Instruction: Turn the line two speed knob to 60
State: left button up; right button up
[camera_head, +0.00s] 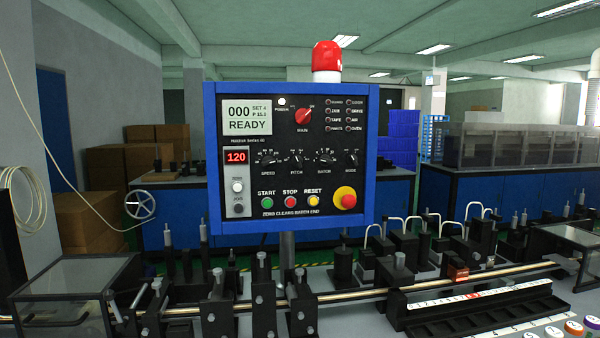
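A control panel (290,218) with a blue frame and black face stands upright on a post in the middle of the view. The speed knob (268,159) is a small black knob at the left of a row with the pitch knob (297,160), batch knob (325,159) and mode knob (351,160). Its scale figures and pointer are too small to read. A red display (236,156) left of it shows 120. A grey screen (247,117) above reads 000 and READY. I cannot read a line number on the panel. Neither gripper shows.
Green start (267,203), red stop (290,202) and yellow reset buttons (313,201) sit below the knobs. A red emergency button (345,198) is at lower right, a red main switch (304,116) above. A bench with rods and black fixtures (262,300) stands in front.

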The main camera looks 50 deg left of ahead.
aim_at(268, 161)
jog(key=u, duration=1.8)
